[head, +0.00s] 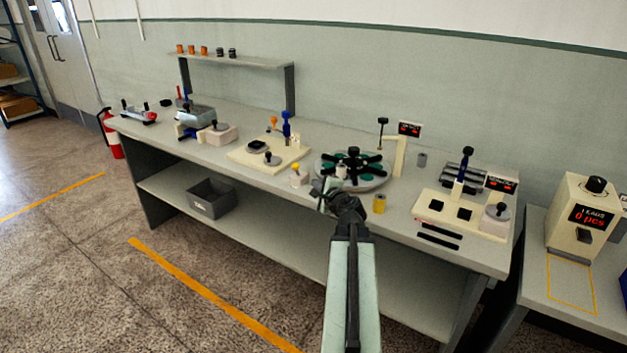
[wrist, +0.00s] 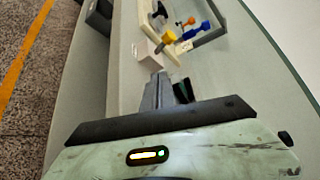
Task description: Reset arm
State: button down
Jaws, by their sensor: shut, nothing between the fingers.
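My arm (head: 350,285) reaches up from the bottom of the head view toward the front edge of the long bench. My gripper (head: 322,188) is at its end, in front of the round turntable. In the wrist view my gripper (wrist: 160,78) is shut and empty. Its fingers point toward a white block with a yellow knob (wrist: 168,38), which also shows in the head view (head: 299,179). I cannot tell the exact gap between fingertips and block.
A grey bin (head: 212,198) sits on the lower shelf. Floor at left is clear.

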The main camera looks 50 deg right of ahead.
jog(key=shift+s+a+f, duration=0.1)
jog(key=shift+s, duration=0.3)
jog(key=shift+w, duration=0.1)
